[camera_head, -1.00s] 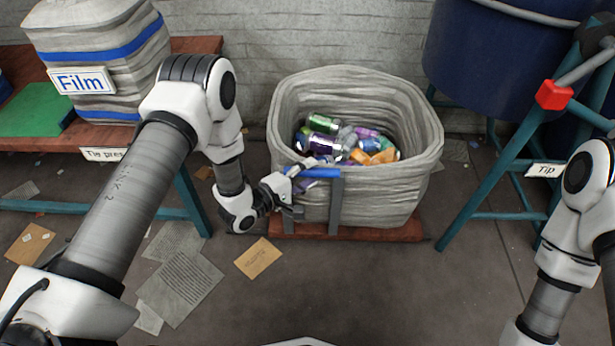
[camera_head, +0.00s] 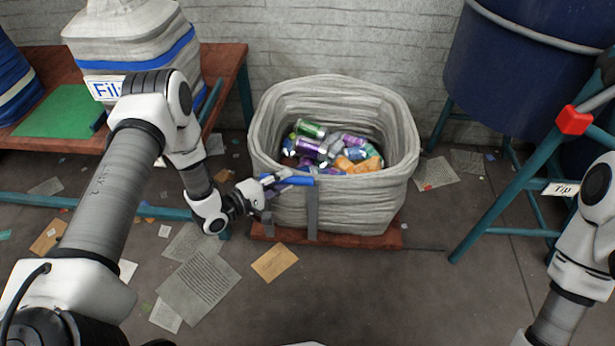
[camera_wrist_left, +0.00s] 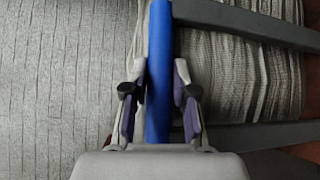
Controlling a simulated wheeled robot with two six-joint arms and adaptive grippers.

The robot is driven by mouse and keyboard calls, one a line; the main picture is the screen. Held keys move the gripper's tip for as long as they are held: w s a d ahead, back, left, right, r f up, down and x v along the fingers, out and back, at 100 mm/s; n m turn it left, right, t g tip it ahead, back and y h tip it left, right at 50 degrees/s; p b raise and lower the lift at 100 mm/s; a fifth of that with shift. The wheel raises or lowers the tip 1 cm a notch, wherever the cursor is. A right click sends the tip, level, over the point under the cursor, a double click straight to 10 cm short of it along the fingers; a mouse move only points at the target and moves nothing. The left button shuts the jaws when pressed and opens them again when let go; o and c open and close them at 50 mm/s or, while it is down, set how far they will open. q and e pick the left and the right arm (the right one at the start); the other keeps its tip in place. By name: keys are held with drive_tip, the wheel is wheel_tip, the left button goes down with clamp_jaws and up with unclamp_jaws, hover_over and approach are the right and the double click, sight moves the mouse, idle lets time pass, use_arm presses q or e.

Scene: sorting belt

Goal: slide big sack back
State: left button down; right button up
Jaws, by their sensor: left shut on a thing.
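The big grey woven sack (camera_head: 340,205) stands upright and open near the wall in the head view, filled with coloured cans. It sits on a low reddish-brown base (camera_head: 384,240). A blue bar handle (camera_head: 297,181), on a grey upright, is at its front. My left gripper (camera_head: 276,184) is shut on this handle, at the sack's front left. The left wrist view shows the blue handle (camera_wrist_left: 159,70) between the fingers (camera_wrist_left: 158,105), with the sack's ribbed cloth (camera_wrist_left: 250,85) beside it. My right arm shows at the right edge, but its gripper is out of view.
A bench (camera_head: 236,62) with a film bale (camera_head: 130,45) and green sheet (camera_head: 55,112) stands left. A dark blue tank (camera_head: 520,65) on a teal frame (camera_head: 500,190) stands right. Papers (camera_head: 198,283) and an envelope (camera_head: 274,262) lie in front. Floor right of the sack is mostly open.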

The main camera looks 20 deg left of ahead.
use_arm(q)
drive_tip(key=shift+s+a, duration=0.2)
drive_tip(key=shift+a, duration=0.4)
drive_tip(key=shift+s+a, duration=0.15)
drive_tip(key=shift+a, duration=0.45)
use_arm(e)
drive_tip(key=shift+r, duration=0.3)
use_arm(q)
drive_tip(key=c, duration=0.9)
unclamp_jaws()
drive_tip(key=v, duration=1.2)
drive_tip(key=shift+w+d, duration=0.1)
